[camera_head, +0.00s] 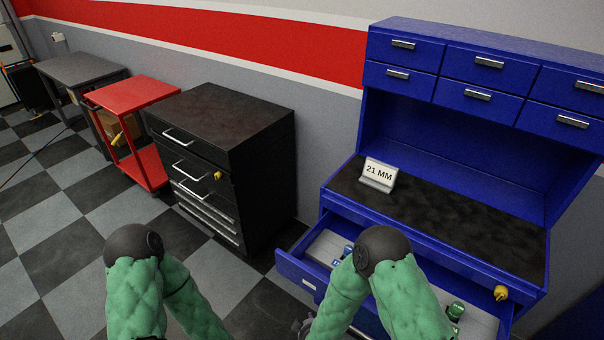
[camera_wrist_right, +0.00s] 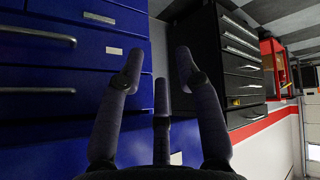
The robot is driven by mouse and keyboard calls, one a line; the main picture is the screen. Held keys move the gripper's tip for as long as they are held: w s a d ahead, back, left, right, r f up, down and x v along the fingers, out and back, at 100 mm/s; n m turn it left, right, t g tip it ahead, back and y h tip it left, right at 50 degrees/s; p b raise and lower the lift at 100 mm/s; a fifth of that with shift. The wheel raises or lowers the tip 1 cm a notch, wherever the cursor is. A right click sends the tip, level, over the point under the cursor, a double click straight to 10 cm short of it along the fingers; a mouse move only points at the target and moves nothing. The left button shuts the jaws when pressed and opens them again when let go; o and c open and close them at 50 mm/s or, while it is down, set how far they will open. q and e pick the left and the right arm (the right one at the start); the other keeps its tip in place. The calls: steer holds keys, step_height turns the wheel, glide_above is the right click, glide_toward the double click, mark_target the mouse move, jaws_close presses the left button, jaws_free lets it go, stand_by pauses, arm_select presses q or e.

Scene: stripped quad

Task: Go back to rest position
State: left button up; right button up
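My right gripper (camera_wrist_right: 159,62) shows in the right wrist view with its dark fingers spread apart and nothing between them. Blue drawer fronts are behind it on the left and a black cabinet is on the right. In the head view my two green-sleeved arms rise from the bottom edge, bent at their black joints. My left gripper does not show in either view. The right gripper cannot be made out clearly in the head view.
A blue workbench (camera_head: 440,27) stands right, its lower drawer (camera_head: 309,283) pulled open with small items inside, close to my right arm. A "21 MM" sign (camera_head: 379,173) stands on top. A black tool cabinet (camera_head: 225,120) and red cart (camera_head: 135,93) stand left. Checkered floor is clear at left.

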steer(key=s+d+f+m+g+y, duration=0.1)
steer(key=s+d+m+g, duration=0.2)
steer(key=s, duration=0.4)
steer(key=s+d+f+m+g+y, duration=0.2)
steer(key=s+d+m+g, duration=0.2)
steer(key=s, duration=0.3)
steer(key=shift+s+f+m+y, duration=0.3)
steer(key=shift+s+m, duration=0.1)
steer(key=shift+m, duration=0.3)
steer(key=shift+d+f, duration=0.1)
stand_by(1.1)
